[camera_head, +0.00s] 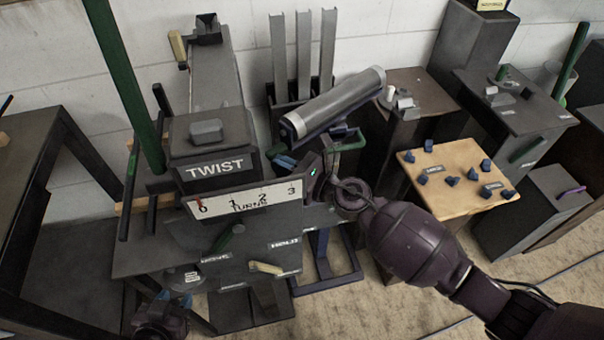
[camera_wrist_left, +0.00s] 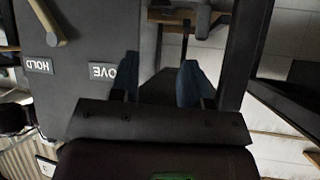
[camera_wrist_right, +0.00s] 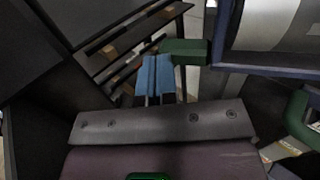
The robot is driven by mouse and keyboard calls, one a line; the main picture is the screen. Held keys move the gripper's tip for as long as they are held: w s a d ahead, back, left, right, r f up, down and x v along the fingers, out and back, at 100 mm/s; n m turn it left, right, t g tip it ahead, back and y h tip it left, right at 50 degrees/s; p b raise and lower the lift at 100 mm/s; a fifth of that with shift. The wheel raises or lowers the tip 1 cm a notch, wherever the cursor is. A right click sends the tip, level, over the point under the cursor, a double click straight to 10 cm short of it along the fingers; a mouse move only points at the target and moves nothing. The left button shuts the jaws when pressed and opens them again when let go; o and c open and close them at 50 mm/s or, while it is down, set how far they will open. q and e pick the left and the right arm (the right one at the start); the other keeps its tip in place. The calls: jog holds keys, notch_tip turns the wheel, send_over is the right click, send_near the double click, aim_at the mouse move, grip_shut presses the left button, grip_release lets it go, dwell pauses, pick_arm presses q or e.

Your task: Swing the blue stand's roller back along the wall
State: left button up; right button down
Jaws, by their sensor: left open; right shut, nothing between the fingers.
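The roller (camera_head: 335,102) is a grey cylinder in a dark blue frame, slanting up to the right, near the wall. It also shows in the right wrist view (camera_wrist_right: 275,25). The blue stand (camera_head: 325,262) has its base on the floor below. A green handle (camera_head: 346,145) sits under the roller. A green block (camera_wrist_right: 185,51) is at the frame's end in the right wrist view. My right gripper (camera_head: 284,161) is shut and empty, its tips (camera_wrist_right: 155,72) right beside that block; contact is unclear. My left gripper (camera_head: 168,298) is open and empty at lower left.
The TWIST box (camera_head: 210,148) with its 0-to-3 scale stands left of my right gripper. Upright grey channels (camera_head: 304,50) stand behind the roller. A wooden board with blue pieces (camera_head: 455,178) is to the right. Below the scale is a dark panel (camera_head: 235,262) with levers.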

aim_at(286, 152)
pick_arm(q)
jog(key=shift+w+f+b, duration=0.25)
jog(key=shift+f+b, duration=0.45)
jog(key=shift+b, duration=0.55)
pick_arm(e)
jog(key=w+a, duration=0.6)
jog(key=w, duration=0.2)
jog(key=shift+w+a, duration=0.15)
jog(key=shift+a, duration=0.1)
pick_arm(q)
jog(key=shift+d, duration=0.1)
pick_arm(e)
jog(key=shift+w+r, duration=0.1)
jog(key=shift+r, duration=0.05)
pick_arm(q)
jog(key=shift+d, duration=0.1)
jog(key=shift+s+a+r+p, duration=0.15)
jog(key=shift+a+p, duration=0.1)
jog(key=shift+p, duration=0.2)
pick_arm(e)
jog(key=v, duration=1.1)
jog(key=shift+f, duration=0.25)
